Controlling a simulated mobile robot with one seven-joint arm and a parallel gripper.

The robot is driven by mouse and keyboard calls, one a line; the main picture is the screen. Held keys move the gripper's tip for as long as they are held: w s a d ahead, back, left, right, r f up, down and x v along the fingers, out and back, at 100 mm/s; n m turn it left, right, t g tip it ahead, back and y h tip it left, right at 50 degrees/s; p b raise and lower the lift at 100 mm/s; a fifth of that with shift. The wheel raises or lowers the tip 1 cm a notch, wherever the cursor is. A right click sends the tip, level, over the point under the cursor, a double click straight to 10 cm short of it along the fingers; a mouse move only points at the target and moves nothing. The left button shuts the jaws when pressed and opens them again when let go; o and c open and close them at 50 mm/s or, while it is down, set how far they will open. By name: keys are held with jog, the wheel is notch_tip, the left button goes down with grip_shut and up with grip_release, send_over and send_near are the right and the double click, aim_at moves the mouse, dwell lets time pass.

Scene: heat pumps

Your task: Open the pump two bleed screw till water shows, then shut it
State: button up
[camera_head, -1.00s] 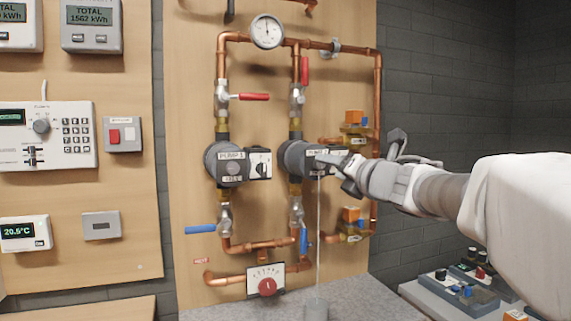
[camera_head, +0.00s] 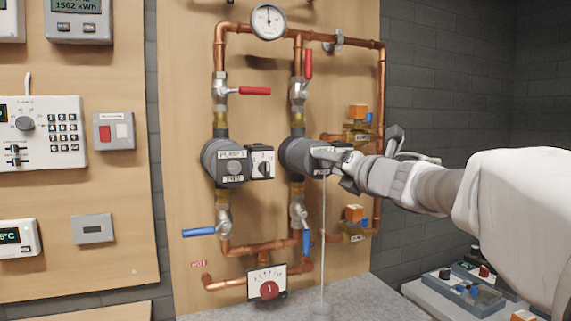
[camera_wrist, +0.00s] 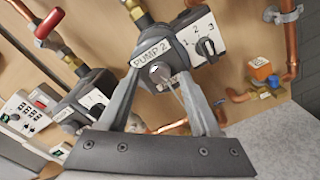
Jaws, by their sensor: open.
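Pump two (camera_head: 293,155) is the right-hand grey pump on the pipe board. In the wrist view its labelled face reads PUMP 2 (camera_wrist: 150,72), with the bleed screw (camera_wrist: 163,84) at the middle of the face. My gripper (camera_head: 330,158) is at the front of this pump, coming from the right. In the wrist view my gripper (camera_wrist: 160,58) is open, with one finger on each side of the pump face; I cannot tell whether they touch it.
Pump one (camera_head: 222,162) stands left of pump two. Red-handled valves (camera_head: 255,91) are above the pumps and blue-handled ones (camera_head: 199,231) below. A dial switch (camera_wrist: 206,47) sits right of pump two's face. Orange-topped valves (camera_head: 357,112) are at the right.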

grip_shut()
jog(key=shift+m, duration=0.3)
jog(key=m+p, duration=1.3)
jog(key=m, duration=0.7)
jog(key=shift+r+m, duration=0.1)
jog(key=shift+m, duration=0.3)
dwell(0.3)
